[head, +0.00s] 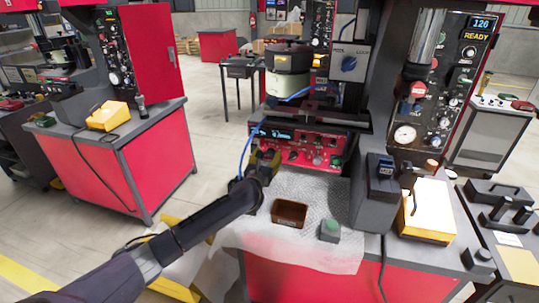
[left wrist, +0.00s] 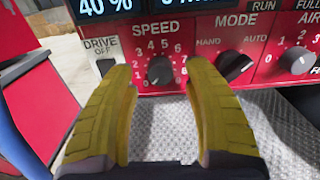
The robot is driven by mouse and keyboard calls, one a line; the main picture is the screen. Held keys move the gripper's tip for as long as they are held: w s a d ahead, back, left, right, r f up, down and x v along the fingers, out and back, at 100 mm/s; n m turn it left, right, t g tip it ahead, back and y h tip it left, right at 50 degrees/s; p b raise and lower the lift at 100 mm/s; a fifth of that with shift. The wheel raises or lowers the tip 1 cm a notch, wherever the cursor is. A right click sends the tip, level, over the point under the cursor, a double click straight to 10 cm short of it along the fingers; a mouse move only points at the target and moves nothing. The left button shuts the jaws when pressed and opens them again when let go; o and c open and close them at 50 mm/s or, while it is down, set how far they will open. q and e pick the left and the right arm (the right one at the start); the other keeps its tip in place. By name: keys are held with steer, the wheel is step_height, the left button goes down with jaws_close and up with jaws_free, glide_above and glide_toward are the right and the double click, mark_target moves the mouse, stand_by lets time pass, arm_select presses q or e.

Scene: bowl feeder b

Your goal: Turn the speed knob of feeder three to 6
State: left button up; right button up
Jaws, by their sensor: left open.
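The speed knob (left wrist: 160,70) is a small dark round knob under the word SPEED, inside a ring of printed numbers, on the feeder's red control panel (head: 300,148). My left gripper (left wrist: 160,75) is open, with its yellow fingers on either side of the knob; I cannot tell whether they touch it. In the head view the left gripper (head: 264,160) is at the panel's left end and hides the knob there. The knob's pointer is hard to read. A display (left wrist: 104,6) above reads 40 %. No feeder number is readable. My right gripper is not in view.
A blue cable (head: 243,150) hangs left of the panel. A brown tray (head: 290,213) and green button box (head: 330,230) stand on the pale mat (head: 262,238).

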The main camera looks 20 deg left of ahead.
arm_select(q)
steer(key=shift+w, duration=1)
jaws_close()
